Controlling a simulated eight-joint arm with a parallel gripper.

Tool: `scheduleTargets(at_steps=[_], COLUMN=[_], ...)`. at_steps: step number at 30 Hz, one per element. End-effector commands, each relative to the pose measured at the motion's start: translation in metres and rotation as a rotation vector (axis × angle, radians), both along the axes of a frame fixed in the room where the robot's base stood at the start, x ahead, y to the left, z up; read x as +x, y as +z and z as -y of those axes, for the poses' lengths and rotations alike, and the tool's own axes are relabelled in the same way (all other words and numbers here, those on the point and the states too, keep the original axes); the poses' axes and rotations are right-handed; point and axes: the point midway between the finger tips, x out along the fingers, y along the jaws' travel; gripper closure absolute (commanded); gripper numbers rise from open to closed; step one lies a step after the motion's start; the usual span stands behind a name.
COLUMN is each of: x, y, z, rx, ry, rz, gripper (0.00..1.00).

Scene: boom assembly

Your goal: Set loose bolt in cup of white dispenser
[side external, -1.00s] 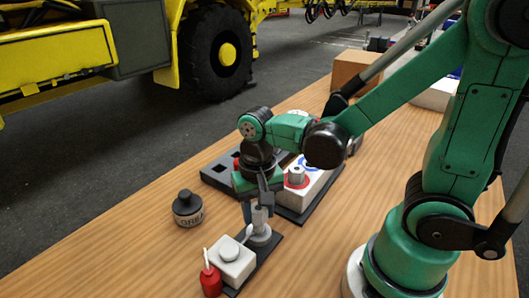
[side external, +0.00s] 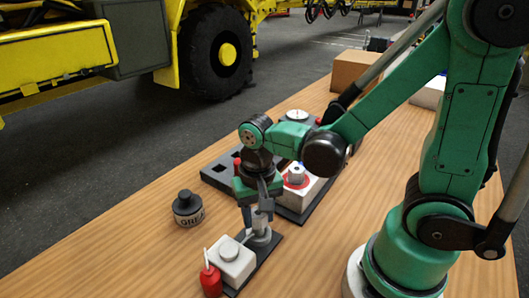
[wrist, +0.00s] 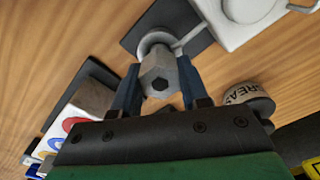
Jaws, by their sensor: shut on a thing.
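The loose bolt (wrist: 160,76) is grey with a hex head and sits between my gripper's two fingers in the wrist view. My gripper (side external: 258,206) is shut on it and points down over the grey cup (side external: 261,239) of the white dispenser (side external: 232,262). In the wrist view the cup's round rim (wrist: 154,38) shows just behind the bolt, and the dispenser's white body (wrist: 238,14) is at the top right. The bolt's lower end is hidden, so I cannot tell whether it is inside the cup or just above it.
A red bottle (side external: 210,282) stands against the dispenser's front. A dark grease pot (side external: 188,208) stands left of my gripper. A white block with a red ring (side external: 304,190) and a dark slotted tray (side external: 216,173) lie behind. A cardboard box (side external: 357,70) is farther back.

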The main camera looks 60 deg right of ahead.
Motion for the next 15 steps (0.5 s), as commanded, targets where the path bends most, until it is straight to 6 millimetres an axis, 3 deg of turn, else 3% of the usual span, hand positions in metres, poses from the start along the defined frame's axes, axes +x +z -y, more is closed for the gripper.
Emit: scheduleTargets(at_steps=[4,5,8,15], x=[-0.0001,-0.0001,-0.0001,-0.0001], y=[-0.0012,-0.0012,-0.0012,-0.0012], z=[0.0,0.0,0.0,0.0], rx=[0.0,0.0,0.0,0.0], ry=[0.0,0.0,0.0,0.0], rz=[0.0,0.0,0.0,0.0], gripper=[1.0,0.55,0.27,0.24])
